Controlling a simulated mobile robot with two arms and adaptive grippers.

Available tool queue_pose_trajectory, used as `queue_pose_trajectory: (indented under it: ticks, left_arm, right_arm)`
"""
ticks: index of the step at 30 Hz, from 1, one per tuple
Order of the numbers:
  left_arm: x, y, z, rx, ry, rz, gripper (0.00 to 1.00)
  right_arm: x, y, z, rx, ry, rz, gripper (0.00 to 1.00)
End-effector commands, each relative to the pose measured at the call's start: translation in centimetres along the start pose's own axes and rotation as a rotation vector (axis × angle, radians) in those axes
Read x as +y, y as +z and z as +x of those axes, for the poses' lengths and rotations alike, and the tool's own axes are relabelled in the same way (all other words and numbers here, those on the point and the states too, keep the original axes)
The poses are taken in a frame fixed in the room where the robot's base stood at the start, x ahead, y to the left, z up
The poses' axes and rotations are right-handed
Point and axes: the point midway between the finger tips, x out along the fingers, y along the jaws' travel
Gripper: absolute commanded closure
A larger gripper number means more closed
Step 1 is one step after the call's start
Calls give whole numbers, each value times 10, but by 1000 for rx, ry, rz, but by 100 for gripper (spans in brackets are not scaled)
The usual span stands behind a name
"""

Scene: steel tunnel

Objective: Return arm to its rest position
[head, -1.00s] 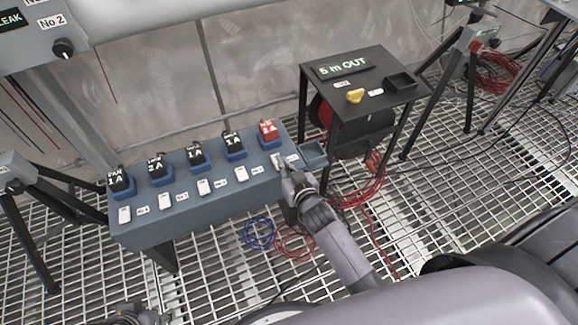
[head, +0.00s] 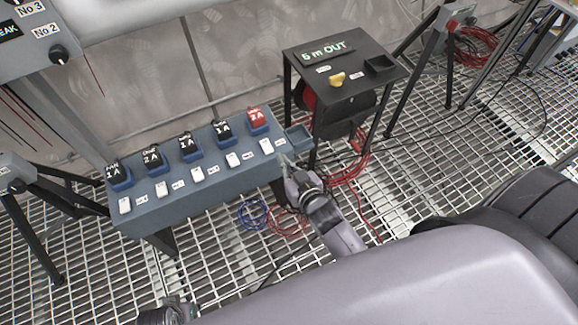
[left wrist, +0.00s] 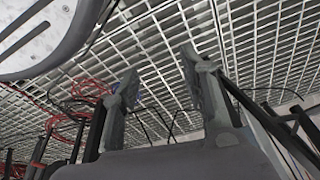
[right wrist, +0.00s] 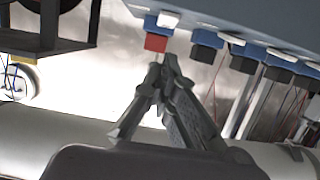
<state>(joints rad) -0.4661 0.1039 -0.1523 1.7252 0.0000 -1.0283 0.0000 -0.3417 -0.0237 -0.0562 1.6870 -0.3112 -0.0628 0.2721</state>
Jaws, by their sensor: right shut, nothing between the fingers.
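My right gripper (head: 285,160) is shut and empty, beside the right end of the blue-grey switch box (head: 190,198), close to its small side tray. In the right wrist view the fingertips (right wrist: 165,62) meet, with the red block in the picture just beyond them; whether they touch anything is hard to tell.
The box carries several black blocks in blue holders, a red block (head: 257,117) and white switches (head: 266,146). A black stand (head: 345,60) with a yellow knob (head: 337,79) and cable reel stands to the right. Red cables (head: 350,165) and a blue coil (head: 252,214) lie on the grating.

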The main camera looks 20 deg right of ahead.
Motion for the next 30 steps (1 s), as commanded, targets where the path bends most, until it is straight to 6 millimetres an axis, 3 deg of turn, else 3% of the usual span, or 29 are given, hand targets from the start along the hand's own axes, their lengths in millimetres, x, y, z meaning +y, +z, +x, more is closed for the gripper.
queue_pose_trajectory:
  ticks: [6, 13, 16, 19, 22, 24, 30]
  left_arm:
    - [1, 6, 8, -5, 1, 1, 60]
    - [1, 7, 10, -6, 1, 1, 60]
    - [1, 7, 10, -6, 1, 1, 60]
    - [1, 7, 10, -6, 1, 1, 60]
    - [1, 7, 10, -6, 1, 1, 60]
    - [1, 7, 10, -6, 1, 1, 60]
    - [1, 7, 10, -6, 1, 1, 60]
  right_arm:
    - [0, 4, -23, 2, 0, 2, 100]
    - [0, 6, -26, 2, 0, 1, 100]
    - [1, 16, -26, -37, 3, -2, 100]
    - [4, 48, -32, -166, 12, -12, 100]
    - [6, 96, -47, -363, 13, -34, 100]
    - [7, 128, -62, -499, 6, -50, 100]
    - [6, 190, -109, -805, -32, -89, 100]
